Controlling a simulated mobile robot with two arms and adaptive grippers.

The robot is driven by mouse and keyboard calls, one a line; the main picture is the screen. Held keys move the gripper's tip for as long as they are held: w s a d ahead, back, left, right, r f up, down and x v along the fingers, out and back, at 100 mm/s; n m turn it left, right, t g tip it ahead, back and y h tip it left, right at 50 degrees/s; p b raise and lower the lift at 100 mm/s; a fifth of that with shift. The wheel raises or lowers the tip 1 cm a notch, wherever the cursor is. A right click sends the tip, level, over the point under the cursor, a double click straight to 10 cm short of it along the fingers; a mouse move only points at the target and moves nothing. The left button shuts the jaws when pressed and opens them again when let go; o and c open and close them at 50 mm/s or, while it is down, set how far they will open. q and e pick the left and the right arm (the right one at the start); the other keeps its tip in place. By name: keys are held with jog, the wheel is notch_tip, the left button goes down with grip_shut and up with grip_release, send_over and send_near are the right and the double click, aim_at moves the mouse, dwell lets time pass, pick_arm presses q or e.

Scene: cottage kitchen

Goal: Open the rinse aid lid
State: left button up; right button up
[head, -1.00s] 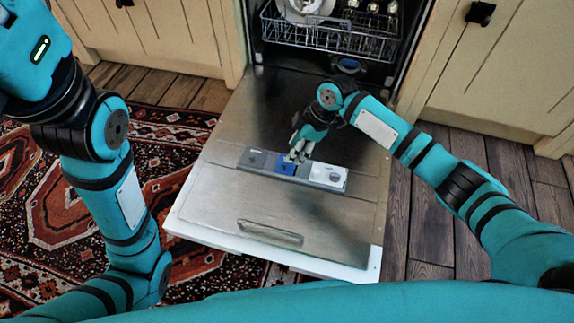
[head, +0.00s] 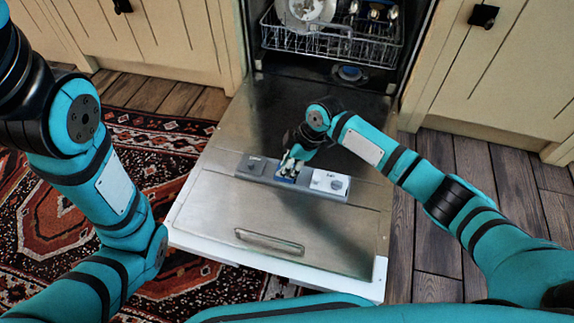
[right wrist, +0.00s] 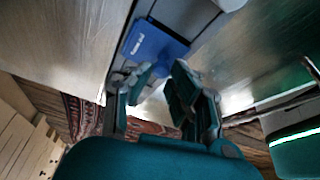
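The blue rinse aid lid (head: 286,179) is the middle piece of the dispenser strip on the lowered dishwasher door (head: 215,205). It also shows in the right wrist view (right wrist: 153,42), lying flat, with small white lettering. My right gripper (head: 291,170) is over the blue lid in the head view and partly hides it. In the right wrist view its fingers (right wrist: 164,76) are apart with nothing between them, and the lid lies just beyond their tips. I cannot tell whether a fingertip touches it. My left gripper is out of view.
A grey compartment (head: 257,166) sits left of the blue lid, and a white one with a round knob (head: 329,182) sits right. The loaded dish rack (head: 330,44) is behind. A patterned rug (head: 165,150) lies left of the door. The door's front half is clear.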

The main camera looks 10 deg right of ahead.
grip_shut()
